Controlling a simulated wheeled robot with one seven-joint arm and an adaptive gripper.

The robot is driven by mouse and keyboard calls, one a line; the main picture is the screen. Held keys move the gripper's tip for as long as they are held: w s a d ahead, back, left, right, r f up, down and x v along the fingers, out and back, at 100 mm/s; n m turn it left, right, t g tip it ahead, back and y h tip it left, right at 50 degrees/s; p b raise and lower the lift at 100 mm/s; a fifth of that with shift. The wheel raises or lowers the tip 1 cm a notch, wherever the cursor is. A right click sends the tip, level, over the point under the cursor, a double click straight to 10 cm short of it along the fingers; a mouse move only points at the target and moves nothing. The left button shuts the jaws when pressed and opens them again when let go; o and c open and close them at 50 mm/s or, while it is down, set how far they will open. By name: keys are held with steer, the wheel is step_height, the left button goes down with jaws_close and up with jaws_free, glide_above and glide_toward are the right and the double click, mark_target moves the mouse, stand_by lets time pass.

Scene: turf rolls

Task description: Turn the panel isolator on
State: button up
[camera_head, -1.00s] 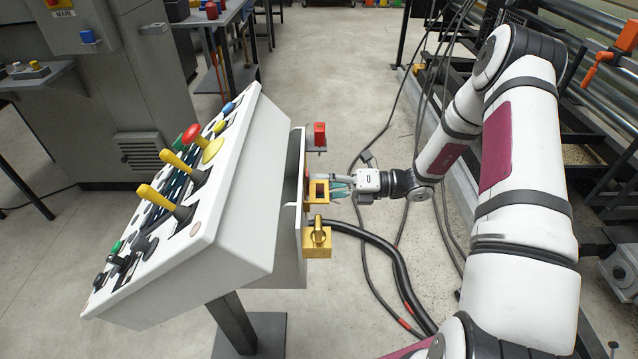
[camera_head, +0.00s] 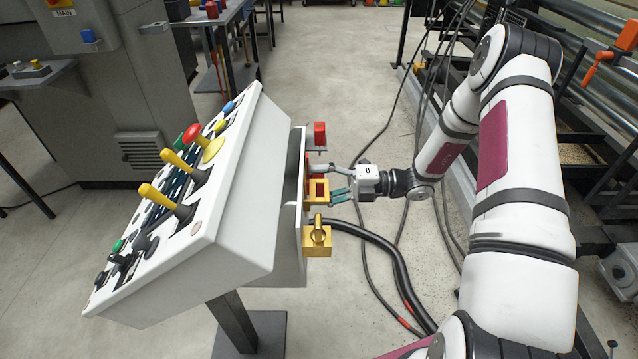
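The control console (camera_head: 235,215) stands left of my arm, and its right side carries several switch fittings. One is a yellow fitting with a red part (camera_head: 318,190), level with my gripper. Above it is a red fitting (camera_head: 319,133), and below it a yellow block with a brass-coloured handle (camera_head: 318,237). Which one is the panel isolator, and its on or off setting, I cannot tell. My gripper (camera_head: 334,183) points left, its teal-tipped fingers spread apart just right of the yellow and red fitting. Contact is too small to make out.
Thick black cables (camera_head: 385,250) run along the floor below my gripper. A grey cabinet (camera_head: 120,90) stands at the left, and dark racks with rails (camera_head: 590,130) stand at the right.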

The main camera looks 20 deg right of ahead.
steer(key=o, duration=1.2)
steer(key=shift+c, duration=0.2)
steer(key=shift+d, duration=0.1)
steer(key=v, duration=1.2)
